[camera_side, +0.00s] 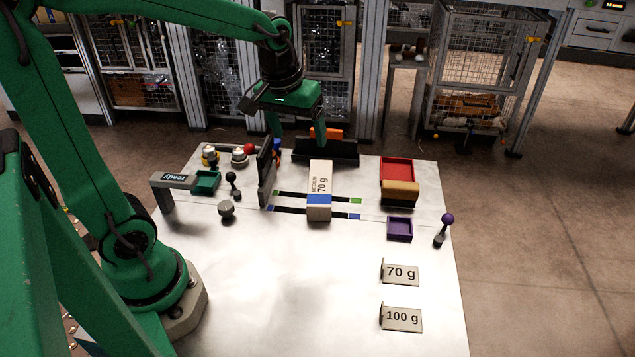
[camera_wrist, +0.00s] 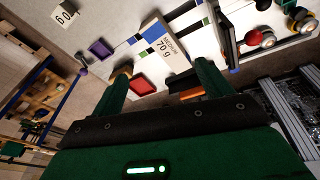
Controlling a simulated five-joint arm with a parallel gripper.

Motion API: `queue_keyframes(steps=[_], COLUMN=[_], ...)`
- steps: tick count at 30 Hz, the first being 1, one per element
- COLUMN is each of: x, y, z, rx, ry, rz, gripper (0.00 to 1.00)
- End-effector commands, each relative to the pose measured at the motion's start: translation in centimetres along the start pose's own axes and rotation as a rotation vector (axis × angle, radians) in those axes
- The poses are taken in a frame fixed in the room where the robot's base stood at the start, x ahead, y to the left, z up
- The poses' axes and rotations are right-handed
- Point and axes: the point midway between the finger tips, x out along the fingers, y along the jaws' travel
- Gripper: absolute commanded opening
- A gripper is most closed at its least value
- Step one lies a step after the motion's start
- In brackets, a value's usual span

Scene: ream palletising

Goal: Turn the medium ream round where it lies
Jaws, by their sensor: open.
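The medium ream (camera_side: 319,184) is a pale box lettered "MEDIUM 70 g" with a blue band at its near end. It lies across two dark strips on the table, lengthwise away from the side camera. It also shows in the wrist view (camera_wrist: 168,52), its lettered face up, between the fingertips. My gripper (camera_side: 296,138) is open and empty, raised above and behind the ream's far end. In the wrist view its two green fingers (camera_wrist: 162,80) are wide apart. No contact with the ream shows.
A red tray (camera_side: 397,168) and a purple tray (camera_side: 400,229) lie to the right, near a purple-knobbed lever (camera_side: 446,222). Cards (camera_side: 400,273) stand at front right. The front middle is clear.

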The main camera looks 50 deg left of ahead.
Motion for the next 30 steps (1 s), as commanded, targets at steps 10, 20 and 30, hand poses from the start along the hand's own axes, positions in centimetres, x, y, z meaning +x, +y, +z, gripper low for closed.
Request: queue_keyframes(steps=[10, 20, 30], x=[5.8, 11.8, 13.9], y=[-0.1, -0.9, -1.2], z=[-4.2, -6.9, -7.6], rx=[-0.197, -0.366, -0.422], ry=[-0.099, -0.175, -0.196], rz=[-0.056, -0.111, -0.13], gripper=[0.78, 0.78, 0.78])
